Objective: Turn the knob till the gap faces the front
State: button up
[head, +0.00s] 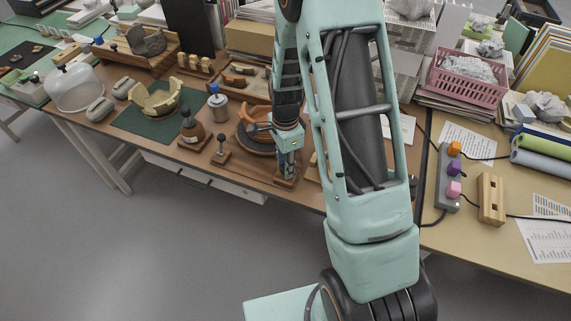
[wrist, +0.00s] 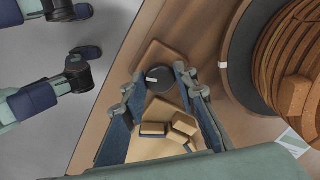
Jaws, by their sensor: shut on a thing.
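The dark round knob (wrist: 158,79) with a white mark sits on a wooden base (wrist: 174,54), which also shows at the table's front edge in the head view (head: 287,183). My gripper (wrist: 160,73) is shut on the knob, one finger on each side; in the head view it (head: 287,172) points down over the base. The dark turntable (wrist: 238,55) with a white rim mark stands beside the knob. An orange-brown ribbed vessel (wrist: 287,52) rests on it, with a cork-like block against its side. In the head view my arm partly hides the vessel (head: 256,115); I cannot tell where its gap faces.
A grey button box (head: 449,180) lies on the right table.

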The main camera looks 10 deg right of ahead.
jog(key=shift+n, duration=0.3)
jog(key=n+b, duration=0.1)
jog(key=n, duration=0.1)
jog(key=shift+f+n, duration=0.1)
jog(key=shift+n, duration=0.2)
jog(key=n+b, duration=0.1)
jog(key=n, duration=0.2)
jog(key=shift+n+b, duration=0.3)
jog(key=shift+b, duration=0.05)
jog(key=n+b, duration=0.1)
jog(key=n, duration=0.2)
jog(key=shift+n, duration=0.3)
jog(key=shift+d+n, duration=0.1)
jog(key=shift+n, duration=1.6)
jog(key=o, duration=1.1)
jog(key=shift+o, duration=0.2)
